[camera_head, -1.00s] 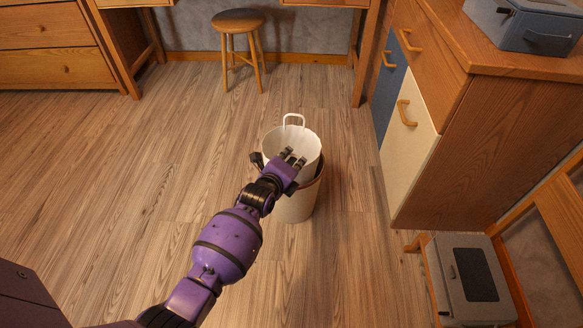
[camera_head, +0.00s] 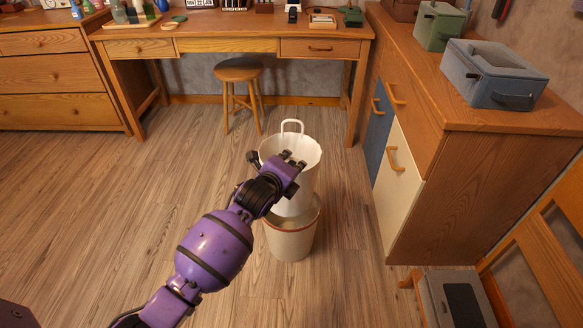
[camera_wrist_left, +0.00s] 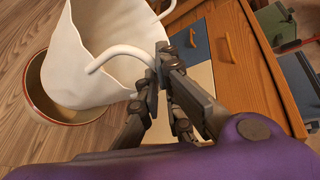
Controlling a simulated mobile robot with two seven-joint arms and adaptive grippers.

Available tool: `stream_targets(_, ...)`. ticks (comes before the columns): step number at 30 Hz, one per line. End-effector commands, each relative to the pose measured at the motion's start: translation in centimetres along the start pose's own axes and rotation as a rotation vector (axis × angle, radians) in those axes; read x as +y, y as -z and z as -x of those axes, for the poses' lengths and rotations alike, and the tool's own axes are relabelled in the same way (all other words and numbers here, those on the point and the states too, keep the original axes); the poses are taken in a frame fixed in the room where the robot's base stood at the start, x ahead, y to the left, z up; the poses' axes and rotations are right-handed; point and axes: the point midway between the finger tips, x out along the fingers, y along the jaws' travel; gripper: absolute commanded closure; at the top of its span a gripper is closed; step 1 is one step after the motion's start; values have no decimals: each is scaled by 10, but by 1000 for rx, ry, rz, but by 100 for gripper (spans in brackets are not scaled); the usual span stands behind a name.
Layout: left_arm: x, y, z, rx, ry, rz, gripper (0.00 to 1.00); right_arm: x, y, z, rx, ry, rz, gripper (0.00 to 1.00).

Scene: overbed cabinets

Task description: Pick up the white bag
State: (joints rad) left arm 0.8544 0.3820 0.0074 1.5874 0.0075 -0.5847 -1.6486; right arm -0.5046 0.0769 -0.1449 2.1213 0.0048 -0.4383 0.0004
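The white bag (camera_head: 307,188) is an open, wavy-rimmed bag with two loop handles. It hangs upright over the mouth of a cream bin (camera_head: 290,246) with a brown rim. In the left wrist view the bag (camera_wrist_left: 105,35) sits above the bin's rim (camera_wrist_left: 36,92); I cannot tell whether its bottom is fully clear of the bin. My left gripper (camera_head: 290,161) is at the bag's near side. In the left wrist view its fingers (camera_wrist_left: 163,88) are closed around the near handle, and the fingers hide part of it. My right gripper is out of view.
A wooden cabinet (camera_head: 480,190) with two storage boxes on top stands close on the right. A stool (camera_head: 239,72) and a desk (camera_head: 225,46) are behind. The floor to the left is clear.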

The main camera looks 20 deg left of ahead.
Motion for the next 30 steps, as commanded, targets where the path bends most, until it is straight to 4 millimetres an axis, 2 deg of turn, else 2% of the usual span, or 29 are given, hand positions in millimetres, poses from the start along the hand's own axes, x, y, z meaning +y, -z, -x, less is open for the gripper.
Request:
stream_targets(1, -8, -3, 2, -2, 6, 0, 100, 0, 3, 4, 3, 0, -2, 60)
stream_targets(9, -33, -14, 11, -9, 20, -1, 100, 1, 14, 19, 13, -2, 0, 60)
stream_targets(22, -34, -14, 12, -9, 21, -1, 100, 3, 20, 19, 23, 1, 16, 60)
stream_targets(26, -36, -4, 15, -6, 21, 0, 100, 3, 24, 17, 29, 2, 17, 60)
stream_targets(30, -45, 20, 28, -7, 21, 3, 100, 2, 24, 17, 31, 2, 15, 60)
